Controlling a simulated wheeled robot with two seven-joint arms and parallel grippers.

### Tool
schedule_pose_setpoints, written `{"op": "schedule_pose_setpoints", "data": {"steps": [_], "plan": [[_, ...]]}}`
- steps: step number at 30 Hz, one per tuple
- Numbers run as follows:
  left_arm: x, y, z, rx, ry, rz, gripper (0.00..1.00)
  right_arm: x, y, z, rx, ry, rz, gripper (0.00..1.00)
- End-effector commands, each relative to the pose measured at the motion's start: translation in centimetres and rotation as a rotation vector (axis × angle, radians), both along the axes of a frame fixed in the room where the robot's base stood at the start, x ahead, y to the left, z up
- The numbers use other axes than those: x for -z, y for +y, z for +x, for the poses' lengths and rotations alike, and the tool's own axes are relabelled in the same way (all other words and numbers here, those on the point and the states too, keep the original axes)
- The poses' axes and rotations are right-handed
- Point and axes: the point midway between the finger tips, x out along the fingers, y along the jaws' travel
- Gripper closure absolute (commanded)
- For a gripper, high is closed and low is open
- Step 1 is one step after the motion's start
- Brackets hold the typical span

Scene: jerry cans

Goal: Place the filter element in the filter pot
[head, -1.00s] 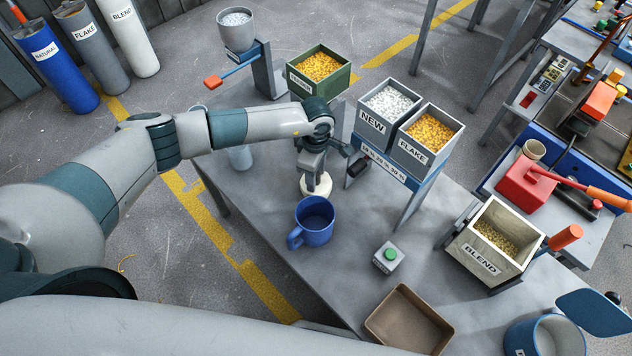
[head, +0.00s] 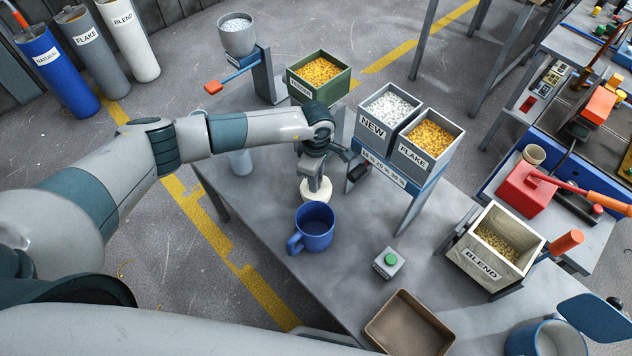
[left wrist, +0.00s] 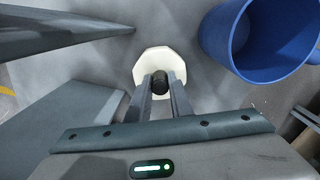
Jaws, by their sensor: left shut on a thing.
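A cream-white filter element (head: 316,191) with a dark knob on top is under my left gripper (head: 317,178). In the left wrist view, the two fingers (left wrist: 161,88) are shut on the dark knob, with the cream disc (left wrist: 150,62) below. I cannot tell whether the element touches the table. A blue pot with a side handle (head: 312,228), which looks like the filter pot, stands open just in front of it. It also shows in the left wrist view (left wrist: 225,45), right of the element and apart from it. My right gripper is not in view.
The NEW bin (head: 385,110) and FLAKE bin (head: 425,142) stand on a rack right of the gripper. A green-topped box (head: 388,263), a brown tray (head: 408,325) and the BLEND bin (head: 490,248) are farther right. Table between pot and green-topped box is clear.

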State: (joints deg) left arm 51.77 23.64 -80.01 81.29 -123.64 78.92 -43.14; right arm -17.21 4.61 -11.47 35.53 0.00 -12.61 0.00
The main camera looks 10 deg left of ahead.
Motion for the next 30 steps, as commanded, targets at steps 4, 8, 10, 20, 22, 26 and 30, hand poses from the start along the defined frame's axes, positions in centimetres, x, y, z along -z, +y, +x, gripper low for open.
{"op": "schedule_pose_setpoints", "data": {"steps": [4,8,10,20,22,26,30], "plan": [[-1.0,0.0,0.1,0.001,-0.003,-0.002,1.00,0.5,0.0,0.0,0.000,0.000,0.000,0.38],[-2.6,0.0,0.1,0.002,-0.004,-0.001,1.00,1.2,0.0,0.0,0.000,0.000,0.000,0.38],[-3.8,0.0,0.2,0.001,-0.005,-0.002,1.00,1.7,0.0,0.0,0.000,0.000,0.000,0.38],[-11.0,-0.1,0.2,0.003,-0.007,-0.002,1.00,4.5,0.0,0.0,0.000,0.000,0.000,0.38],[-12.5,0.0,0.2,0.003,-0.007,-0.001,1.00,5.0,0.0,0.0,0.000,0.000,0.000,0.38],[-14.9,0.0,0.1,0.001,-0.004,-0.001,1.00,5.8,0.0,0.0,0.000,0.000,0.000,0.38],[-16.7,0.0,0.1,0.001,-0.003,-0.001,1.00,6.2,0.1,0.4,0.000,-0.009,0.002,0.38]]}}
